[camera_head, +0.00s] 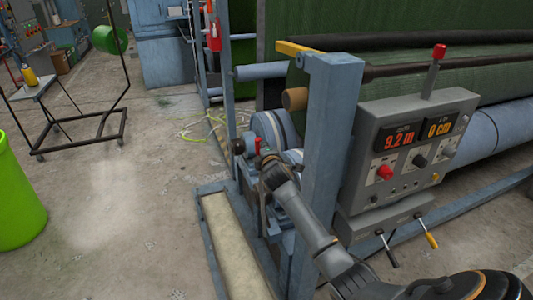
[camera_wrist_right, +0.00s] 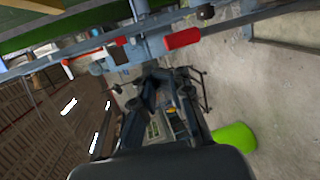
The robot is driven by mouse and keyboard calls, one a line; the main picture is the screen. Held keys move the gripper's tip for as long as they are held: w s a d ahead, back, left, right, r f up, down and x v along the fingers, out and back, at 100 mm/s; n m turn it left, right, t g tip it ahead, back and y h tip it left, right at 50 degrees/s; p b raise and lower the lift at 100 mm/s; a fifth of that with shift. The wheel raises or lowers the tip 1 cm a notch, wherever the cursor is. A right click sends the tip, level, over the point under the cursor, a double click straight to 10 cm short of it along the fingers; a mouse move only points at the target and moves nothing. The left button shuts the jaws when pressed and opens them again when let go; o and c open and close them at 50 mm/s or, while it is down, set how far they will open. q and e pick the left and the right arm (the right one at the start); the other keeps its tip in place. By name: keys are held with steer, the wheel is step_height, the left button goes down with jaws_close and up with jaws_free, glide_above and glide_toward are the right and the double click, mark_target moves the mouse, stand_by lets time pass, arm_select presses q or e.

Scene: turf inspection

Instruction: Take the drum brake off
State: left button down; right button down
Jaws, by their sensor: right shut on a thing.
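The drum brake sits low on the blue frame post, beside a round grey-blue drum end (camera_head: 268,127). A red piece of its lever (camera_head: 258,143) shows just above my right gripper (camera_head: 266,164). In the right wrist view a red handle (camera_wrist_right: 182,39) lies across the top, and my right gripper's dark fingers (camera_wrist_right: 160,88) show below it. The right gripper is shut on what looks like the brake lever; the gripped part is mostly hidden by the fingers. My left gripper is not in view.
A grey control box (camera_head: 410,150) with lit readouts, a red button and a red lamp is fixed right of the blue post (camera_head: 327,150). A rolled green turf machine stands behind. A green bin (camera_head: 18,200) stands left. The floor between is clear.

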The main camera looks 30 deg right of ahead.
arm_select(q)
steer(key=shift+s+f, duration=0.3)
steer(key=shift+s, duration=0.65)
arm_select(e)
steer(key=v, duration=0.3)
steer(key=shift+s+a+r, duration=0.15)
steer(key=shift+s+r, duration=0.05)
steer(key=shift+s, duration=0.05)
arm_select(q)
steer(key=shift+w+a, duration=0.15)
